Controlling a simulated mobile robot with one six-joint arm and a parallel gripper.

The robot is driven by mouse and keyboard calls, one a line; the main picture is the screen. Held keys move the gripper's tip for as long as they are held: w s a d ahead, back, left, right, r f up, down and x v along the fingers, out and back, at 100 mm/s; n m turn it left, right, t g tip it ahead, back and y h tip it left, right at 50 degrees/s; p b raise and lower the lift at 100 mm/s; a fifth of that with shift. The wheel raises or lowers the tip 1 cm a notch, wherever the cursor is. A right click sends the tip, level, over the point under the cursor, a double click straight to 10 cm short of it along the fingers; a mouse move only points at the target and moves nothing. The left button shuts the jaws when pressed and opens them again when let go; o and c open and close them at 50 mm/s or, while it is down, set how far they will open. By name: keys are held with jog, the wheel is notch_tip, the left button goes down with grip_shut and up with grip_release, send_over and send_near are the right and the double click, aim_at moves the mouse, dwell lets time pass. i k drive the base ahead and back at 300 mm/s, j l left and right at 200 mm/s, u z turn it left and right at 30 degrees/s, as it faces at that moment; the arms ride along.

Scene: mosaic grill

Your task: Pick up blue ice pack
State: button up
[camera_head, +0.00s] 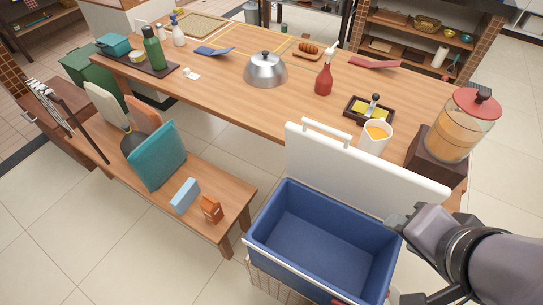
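A light blue block that looks like the blue ice pack (185,195) stands upright on the low wooden bench (236,194) at the left. It is between a large teal slab (156,157) and a small orange-brown object (211,210). My gripper (398,222) is at the lower right, over the right side of the open cooler and well apart from the ice pack. Its fingers are partly hidden by its own body, so I cannot tell whether it is open.
The open blue cooler (312,237) with its raised white lid (360,170) stands between my gripper and the bench. A long table (215,80) behind holds a metal dome (266,70), bottles and a drink dispenser (462,125). Tile floor is clear at lower left.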

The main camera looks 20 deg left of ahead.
aim_at(182, 200)
jog(key=u, duration=2.05)
jog(key=i+j, duration=0.4)
jog(key=i, duration=0.15)
jog(key=i+j, duration=0.75)
jog(key=i, duration=0.3)
